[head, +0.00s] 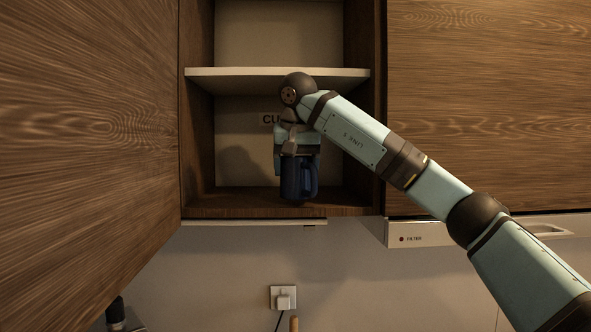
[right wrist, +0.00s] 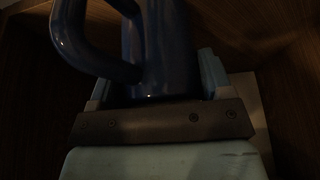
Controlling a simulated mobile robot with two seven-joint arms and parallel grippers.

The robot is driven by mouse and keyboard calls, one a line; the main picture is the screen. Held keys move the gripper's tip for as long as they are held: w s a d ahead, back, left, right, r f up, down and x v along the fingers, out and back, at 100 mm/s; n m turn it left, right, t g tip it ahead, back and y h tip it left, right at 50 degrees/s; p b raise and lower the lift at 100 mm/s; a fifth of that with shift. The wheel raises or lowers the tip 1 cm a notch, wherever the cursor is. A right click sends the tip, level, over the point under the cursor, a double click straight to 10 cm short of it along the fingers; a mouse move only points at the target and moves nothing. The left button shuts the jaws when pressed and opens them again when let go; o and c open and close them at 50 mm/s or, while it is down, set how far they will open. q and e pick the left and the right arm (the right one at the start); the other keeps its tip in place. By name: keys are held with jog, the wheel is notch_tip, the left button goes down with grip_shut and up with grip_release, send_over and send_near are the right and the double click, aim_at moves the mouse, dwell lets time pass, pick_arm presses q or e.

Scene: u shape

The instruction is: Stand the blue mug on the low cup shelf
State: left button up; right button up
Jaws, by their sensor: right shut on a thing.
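The blue mug (head: 299,180) is upright at the low cup shelf (head: 235,204), the bottom board of the open cabinet. Its base appears at the board's front part; I cannot tell whether it touches. My right gripper (head: 298,152) is above the mug in the head view and shut on it. In the right wrist view the mug (right wrist: 160,50) stands between the two fingers (right wrist: 157,85), with its handle to the left. My left gripper is not in view.
A white upper shelf (head: 240,73) is just above my right wrist. An open wooden door (head: 90,130) stands at left. The low shelf is bare on both sides of the mug.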

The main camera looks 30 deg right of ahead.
aim_at(296, 172)
jog(key=shift+w+d+r+p, duration=0.1)
jog(key=shift+w+d+p, duration=0.3)
jog(key=shift+w, duration=0.25)
jog(key=shift+w+d+r+p, duration=0.1)
jog(key=shift+w+d+p, duration=0.15)
jog(key=shift+w+d, duration=0.3)
jog(key=shift+w+p+x, duration=0.2)
jog(key=shift+p+x, duration=0.1)
jog(key=shift+x, duration=0.7)
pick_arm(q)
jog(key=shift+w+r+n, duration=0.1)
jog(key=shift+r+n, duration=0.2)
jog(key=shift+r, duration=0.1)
pick_arm(e)
jog(key=shift+s+f, duration=0.15)
jog(key=o, duration=1.1)
jog(key=shift+a, duration=0.15)
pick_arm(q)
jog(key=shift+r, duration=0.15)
